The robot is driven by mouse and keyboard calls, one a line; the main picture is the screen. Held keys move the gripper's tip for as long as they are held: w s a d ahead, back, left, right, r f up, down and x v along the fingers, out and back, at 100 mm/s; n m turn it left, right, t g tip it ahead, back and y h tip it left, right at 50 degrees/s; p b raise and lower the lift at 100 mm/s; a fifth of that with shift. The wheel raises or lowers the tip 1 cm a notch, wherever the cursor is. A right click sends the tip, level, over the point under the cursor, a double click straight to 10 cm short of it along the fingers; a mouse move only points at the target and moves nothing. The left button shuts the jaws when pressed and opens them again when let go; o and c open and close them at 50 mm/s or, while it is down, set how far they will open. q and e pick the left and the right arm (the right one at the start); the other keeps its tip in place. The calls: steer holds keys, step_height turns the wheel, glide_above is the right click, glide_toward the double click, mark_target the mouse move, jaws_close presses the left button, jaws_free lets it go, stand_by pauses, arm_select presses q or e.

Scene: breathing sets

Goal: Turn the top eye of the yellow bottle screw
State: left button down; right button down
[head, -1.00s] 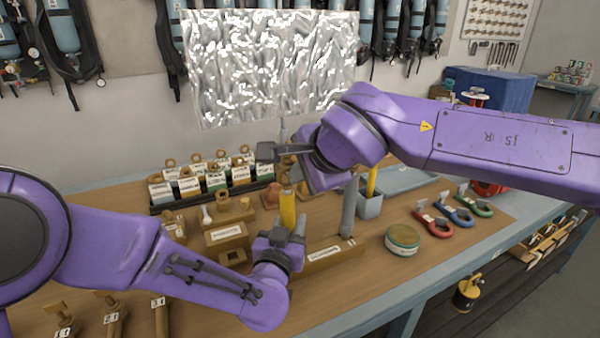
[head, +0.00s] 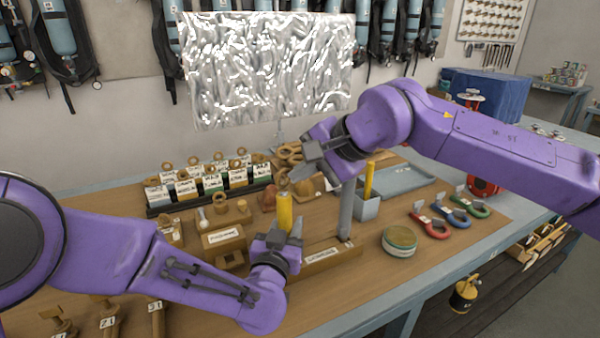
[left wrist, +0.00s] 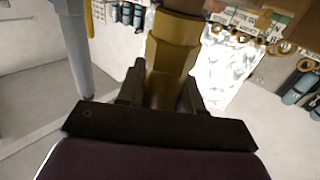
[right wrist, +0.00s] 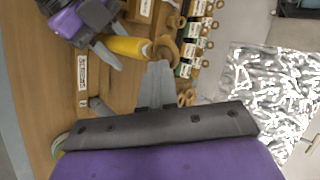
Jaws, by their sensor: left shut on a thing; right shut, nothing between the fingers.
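The yellow bottle screw (head: 285,212) stands upright over the bench, with its brown top eye (head: 283,181) showing above the yellow body. My left gripper (head: 284,243) is shut on the body's lower part; the left wrist view shows the yellow body (left wrist: 172,60) between its fingers. My right gripper (head: 300,174) is shut and empty, close beside the top eye, its fingers pointing down and left. In the right wrist view its closed fingertips (right wrist: 158,66) lie right by the eye (right wrist: 166,47); I cannot tell whether they touch it or reach into it.
A grey post (head: 346,210) rises just right of the bottle screw. A grey bin (head: 368,208) with a yellow item is behind it. Labelled boxes (head: 212,182) stand at the back left. A round tin (head: 399,242) and coloured shackles (head: 452,213) are at the right.

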steer(key=shift+w+a+n+g+y, duration=0.3)
steer(key=shift+w+n, duration=0.2)
steer(key=shift+w, duration=0.5)
steer(key=shift+w+a+n+g+y, duration=0.15)
steer(key=shift+w+n+g, duration=0.3)
steer(key=shift+w, duration=0.55)
steer(key=shift+a, duration=0.1)
stand_by(0.6)
